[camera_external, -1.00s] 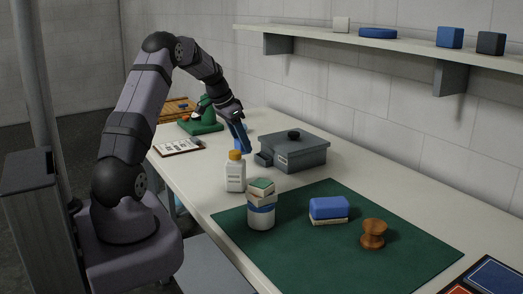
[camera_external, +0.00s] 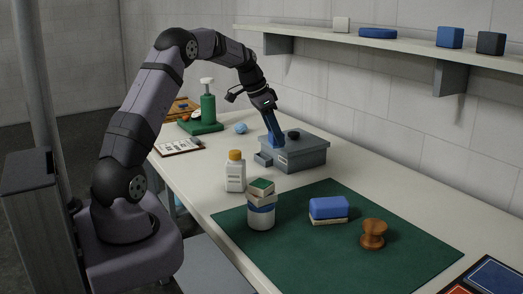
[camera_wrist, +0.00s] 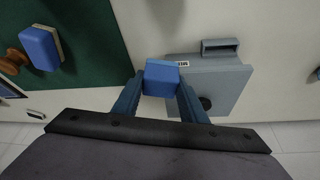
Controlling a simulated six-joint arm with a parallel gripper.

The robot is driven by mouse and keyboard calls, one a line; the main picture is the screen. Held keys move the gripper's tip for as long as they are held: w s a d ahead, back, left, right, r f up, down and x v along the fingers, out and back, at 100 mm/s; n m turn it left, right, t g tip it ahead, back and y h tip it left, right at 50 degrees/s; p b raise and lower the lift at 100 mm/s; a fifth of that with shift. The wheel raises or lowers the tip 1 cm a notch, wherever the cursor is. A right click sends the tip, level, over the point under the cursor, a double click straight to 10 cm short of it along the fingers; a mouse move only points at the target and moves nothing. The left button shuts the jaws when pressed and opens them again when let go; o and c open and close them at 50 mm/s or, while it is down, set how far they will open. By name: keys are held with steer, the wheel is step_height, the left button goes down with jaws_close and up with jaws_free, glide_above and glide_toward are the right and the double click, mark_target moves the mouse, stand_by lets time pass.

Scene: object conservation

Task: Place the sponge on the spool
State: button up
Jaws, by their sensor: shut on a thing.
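My gripper (camera_external: 276,138) is shut on a plain blue block (camera_wrist: 162,72), which shows between the fingertips in the wrist view. It is over or beside the grey lidded box (camera_external: 302,156); its height above it is hard to tell. A blue-and-cream block that looks like the sponge (camera_external: 328,208) lies on the green mat, apart from my gripper; it also shows at the upper left of the wrist view (camera_wrist: 40,47). The brown wooden spool (camera_external: 373,232) stands upright on the mat to the right of it, with nothing on top.
A white bottle with an orange cap (camera_external: 235,175) stands left of the mat (camera_external: 300,245). A can (camera_external: 261,215) carries stacked blocks on the mat. A green stand (camera_external: 207,115) and a bluish ball (camera_external: 240,128) are farther back. A wall shelf (camera_external: 400,50) runs above.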

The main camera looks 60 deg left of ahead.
steer(key=w+d+r+m+h, duration=0.1)
steer(key=w+d, duration=0.1)
steer(key=d, duration=0.4)
steer(key=w+d+r+m, duration=0.2)
steer(key=d, duration=0.5)
steer(key=r+n+p, duration=0.1)
steer(key=r+p, duration=0.1)
steer(key=p, duration=0.1)
glide_above(381, 224)
steer(key=s, duration=0.2)
steer(key=shift+w+a+f, duration=0.15)
steer(key=shift+a, duration=0.2)
steer(key=shift+n, duration=0.3)
steer(key=shift+f+p, duration=1.5)
steer(key=shift+f, duration=3.55)
